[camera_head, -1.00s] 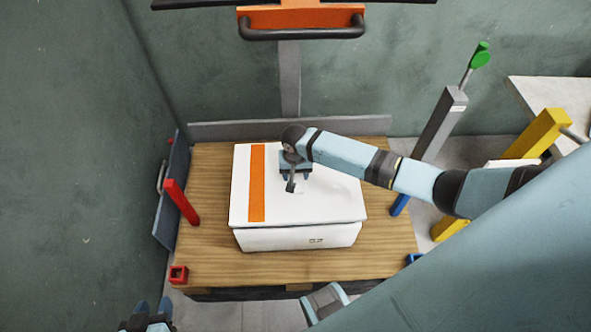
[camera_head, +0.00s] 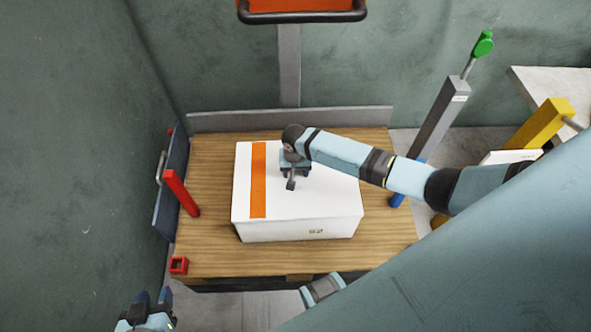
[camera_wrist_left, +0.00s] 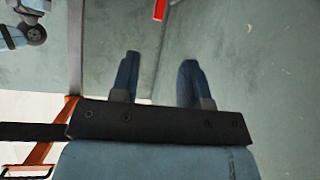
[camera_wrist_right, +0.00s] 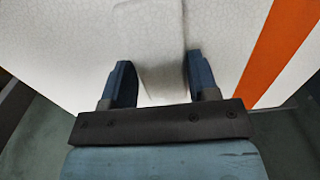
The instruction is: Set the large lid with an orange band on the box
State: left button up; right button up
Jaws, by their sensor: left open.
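The large white lid (camera_head: 320,195) with an orange band (camera_head: 258,180) lies level over the white box (camera_head: 290,229) on the wooden table. Its edges overhang the box a little; I cannot tell whether it is fully seated. My right gripper (camera_head: 290,186) is at the lid's middle.
The wooden tabletop (camera_head: 205,240) has bare room around the box. A red post (camera_head: 181,192) and a red square cup (camera_head: 178,265) stand at its left. A grey post with a green top (camera_head: 440,120) and a yellow post (camera_head: 541,122) stand at the right. An orange press part (camera_head: 300,5) is overhead.

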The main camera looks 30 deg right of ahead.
jog(key=o, duration=0.4)
jog(key=shift+o, duration=0.2)
jog(key=shift+r, duration=0.15)
notch_tip(320, 180, up, 14)
jog(key=p, duration=0.3)
jog(key=shift+f, duration=0.2)
jog(key=shift+s, duration=0.1)
